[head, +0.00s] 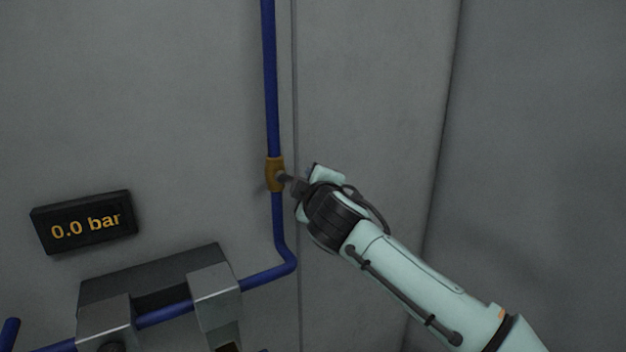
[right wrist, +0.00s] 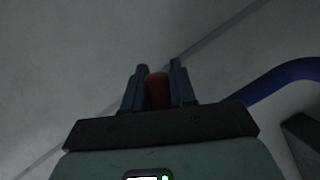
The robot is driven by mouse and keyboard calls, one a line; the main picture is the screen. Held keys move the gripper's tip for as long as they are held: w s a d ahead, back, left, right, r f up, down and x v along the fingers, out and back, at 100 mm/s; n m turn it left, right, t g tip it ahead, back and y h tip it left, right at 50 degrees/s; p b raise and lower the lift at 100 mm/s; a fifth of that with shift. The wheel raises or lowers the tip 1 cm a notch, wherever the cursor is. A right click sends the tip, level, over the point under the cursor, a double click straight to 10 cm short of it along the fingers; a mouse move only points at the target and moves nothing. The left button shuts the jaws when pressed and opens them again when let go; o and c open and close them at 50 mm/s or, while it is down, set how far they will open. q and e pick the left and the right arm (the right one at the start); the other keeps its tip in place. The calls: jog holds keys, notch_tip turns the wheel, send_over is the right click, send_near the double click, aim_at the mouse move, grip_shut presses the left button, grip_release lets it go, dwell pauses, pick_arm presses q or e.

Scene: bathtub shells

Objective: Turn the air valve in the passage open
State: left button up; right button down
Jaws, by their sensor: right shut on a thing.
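The air valve has a brass-coloured body (head: 275,174) on a vertical blue pipe (head: 270,80) against the grey wall. My right gripper (head: 287,180) is at the valve, just to the right of its body in the head view. In the right wrist view, the gripper's two dark fingers (right wrist: 158,88) are shut on a red-orange valve handle (right wrist: 157,90) between them. Most of the handle is hidden by the gripper in the head view. A black display (head: 84,222) on the wall reads 0.0 bar. My left gripper is in neither view.
The blue pipe bends below the valve and runs left through a grey bracket block (head: 215,292) under the display. A wall seam runs vertically just right of the pipe. The wall to the right of my arm is bare.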

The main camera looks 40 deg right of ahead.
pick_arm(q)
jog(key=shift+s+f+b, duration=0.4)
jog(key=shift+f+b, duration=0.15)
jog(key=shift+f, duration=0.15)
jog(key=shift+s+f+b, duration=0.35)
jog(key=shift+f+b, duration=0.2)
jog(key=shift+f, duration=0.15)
pick_arm(e)
jog(key=shift+w+a+f+m+g+y, duration=0.15)
jog(key=shift+a+f+m+y, duration=0.55)
jog(key=shift+a+m+y, duration=0.6)
jog(key=shift+w+a+f+m+g+y, duration=0.1)
jog(key=shift+a+f+m+y, duration=0.7)
jog(key=shift+m, duration=0.95)
jog(key=shift+w+a+f+m+g+y, duration=0.15)
jog(key=shift+a+f+m+y, duration=0.55)
jog(key=shift+a+m, duration=0.75)
jog(key=shift+d+r, duration=0.1)
jog(key=shift+r, duration=0.05)
jog(key=c, duration=1)
grip_release()
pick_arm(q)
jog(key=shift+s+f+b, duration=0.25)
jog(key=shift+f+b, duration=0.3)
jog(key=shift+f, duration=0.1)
pick_arm(e)
jog(key=v, duration=1.3)
jog(key=shift+s, duration=0.2)
